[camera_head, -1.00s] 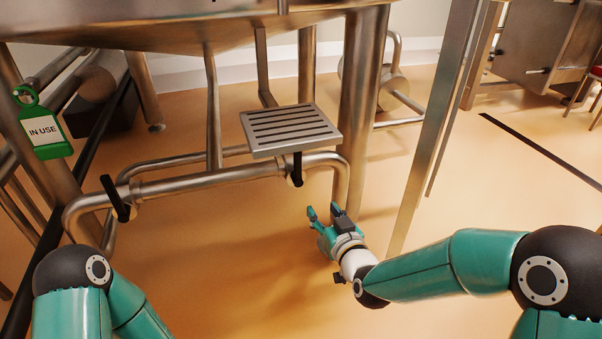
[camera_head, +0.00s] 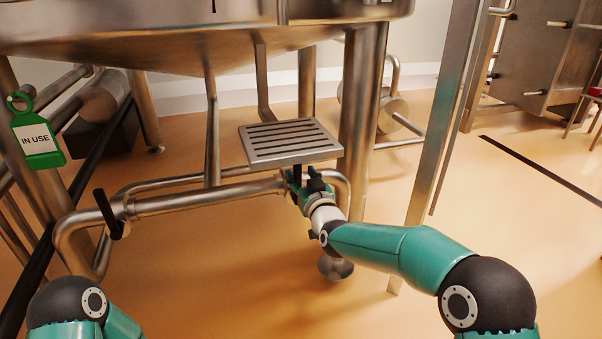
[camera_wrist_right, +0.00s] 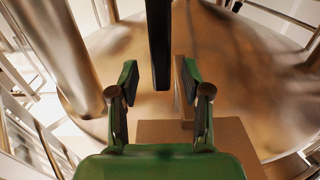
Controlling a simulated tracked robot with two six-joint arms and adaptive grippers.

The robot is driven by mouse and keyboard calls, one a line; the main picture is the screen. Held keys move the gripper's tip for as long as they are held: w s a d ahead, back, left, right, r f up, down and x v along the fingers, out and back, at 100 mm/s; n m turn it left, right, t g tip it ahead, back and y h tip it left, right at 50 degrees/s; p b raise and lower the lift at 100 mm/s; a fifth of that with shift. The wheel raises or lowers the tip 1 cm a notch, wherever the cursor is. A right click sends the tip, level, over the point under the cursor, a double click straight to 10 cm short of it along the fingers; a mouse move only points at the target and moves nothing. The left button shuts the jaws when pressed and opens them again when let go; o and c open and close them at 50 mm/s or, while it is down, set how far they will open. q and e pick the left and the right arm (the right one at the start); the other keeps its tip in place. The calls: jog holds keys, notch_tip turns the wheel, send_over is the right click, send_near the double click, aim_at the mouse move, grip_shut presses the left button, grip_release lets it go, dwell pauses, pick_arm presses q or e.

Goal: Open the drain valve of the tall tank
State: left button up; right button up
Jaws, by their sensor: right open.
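A steel tank (camera_head: 150,45) stands on legs at the top of the head view, its upper part out of frame. A pipe (camera_head: 205,197) runs below it with two black valve handles. The left handle (camera_head: 106,214) stands tilted on the pipe. The right handle (camera_head: 297,173) is under the slatted plate and partly hidden by my right gripper (camera_head: 306,182). In the right wrist view the black handle (camera_wrist_right: 158,40) hangs between the spread fingers of the right gripper (camera_wrist_right: 158,82), with gaps on both sides. My left gripper is out of view.
A slatted metal plate (camera_head: 288,142) sits just above the right gripper. A green "IN USE" tag (camera_head: 38,138) hangs on the left leg. A thick tank leg (camera_head: 362,110) and a steel post (camera_head: 440,130) stand to the right. The floor in front is clear.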

aim_at(299, 172)
jog(key=shift+x, duration=1.8)
grip_shut()
